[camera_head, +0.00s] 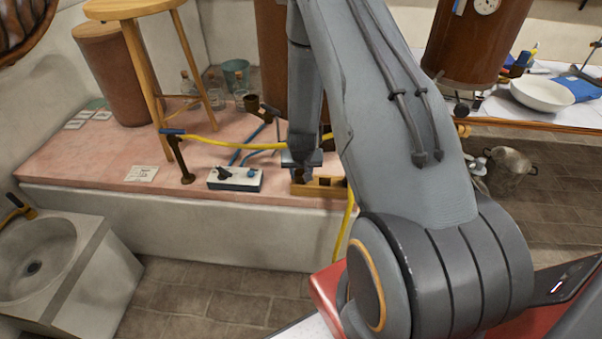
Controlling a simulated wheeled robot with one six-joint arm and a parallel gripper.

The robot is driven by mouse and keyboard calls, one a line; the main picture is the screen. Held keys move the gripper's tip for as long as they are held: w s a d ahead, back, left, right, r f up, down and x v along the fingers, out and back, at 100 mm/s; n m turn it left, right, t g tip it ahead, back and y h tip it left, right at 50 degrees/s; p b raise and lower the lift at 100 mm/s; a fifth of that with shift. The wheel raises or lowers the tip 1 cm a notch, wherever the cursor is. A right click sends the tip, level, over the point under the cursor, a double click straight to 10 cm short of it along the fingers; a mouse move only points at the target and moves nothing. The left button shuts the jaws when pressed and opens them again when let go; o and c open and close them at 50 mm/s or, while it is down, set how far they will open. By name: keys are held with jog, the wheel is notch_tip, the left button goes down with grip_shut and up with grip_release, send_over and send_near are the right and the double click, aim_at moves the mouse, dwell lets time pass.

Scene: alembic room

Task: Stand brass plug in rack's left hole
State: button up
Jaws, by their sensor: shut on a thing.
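The rack (328,191), a low yellow-brown wooden block, sits near the front edge of the pink-topped bench, partly behind my arm. My gripper (301,175) points down at the rack's left part. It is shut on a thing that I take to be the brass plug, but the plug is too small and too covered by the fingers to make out. I cannot tell whether the plug is above the left hole or in it. The rack's holes are not clear from here.
A white box with dark knobs (235,179) stands just left of the rack, with blue hoses behind it. A yellow hose (240,141) crosses the bench (80,160) and hangs over its front edge. A wooden stool (135,8) and glass bottles stand further back.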

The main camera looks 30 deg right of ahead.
aim_at(301, 173)
jog(key=o, duration=1.2)
jog(key=shift+o, duration=0.2)
jog(key=shift+r+p, duration=2.5)
jog(key=shift+r, duration=0.95)
